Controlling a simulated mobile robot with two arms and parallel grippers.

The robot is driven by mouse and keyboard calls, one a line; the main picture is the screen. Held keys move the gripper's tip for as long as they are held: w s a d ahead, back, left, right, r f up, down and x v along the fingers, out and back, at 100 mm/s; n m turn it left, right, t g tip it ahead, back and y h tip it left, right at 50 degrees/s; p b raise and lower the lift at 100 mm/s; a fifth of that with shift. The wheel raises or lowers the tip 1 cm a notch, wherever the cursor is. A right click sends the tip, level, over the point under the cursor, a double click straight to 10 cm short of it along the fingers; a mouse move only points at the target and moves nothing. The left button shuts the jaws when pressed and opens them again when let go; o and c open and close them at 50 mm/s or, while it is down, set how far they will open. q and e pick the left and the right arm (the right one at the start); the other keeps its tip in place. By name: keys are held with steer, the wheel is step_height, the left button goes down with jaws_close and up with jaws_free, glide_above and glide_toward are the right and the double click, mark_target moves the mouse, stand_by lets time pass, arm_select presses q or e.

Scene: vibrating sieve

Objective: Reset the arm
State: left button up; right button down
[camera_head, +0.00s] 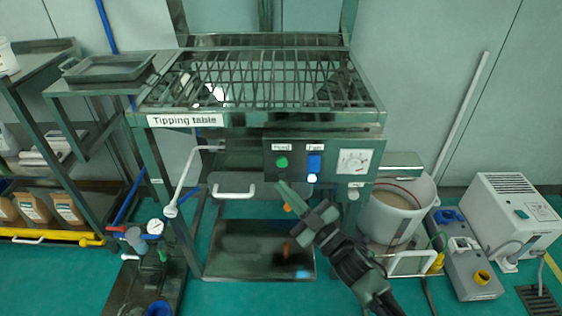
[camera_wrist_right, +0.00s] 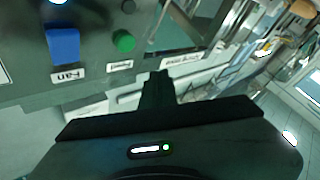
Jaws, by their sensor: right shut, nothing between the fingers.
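My right gripper (camera_head: 288,190) reaches up from the lower right in the head view. Its fingers are shut and empty, just in front of and below the green button of the control panel (camera_head: 325,178). In the right wrist view the shut fingers (camera_wrist_right: 158,82) point toward the panel. The green button (camera_head: 282,162) shows there too (camera_wrist_right: 123,41), apart from the fingertips, and so does the blue Fan switch (camera_wrist_right: 63,46). The fingertips seem not to touch the panel, but the exact gap cannot be told. My left gripper is not in view.
The steel tipping table (camera_head: 260,122) with its grate stands behind the panel. A white bucket (camera_head: 396,215) and a white machine (camera_head: 512,215) stand at the right.

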steer(key=shift+f, duration=0.1)
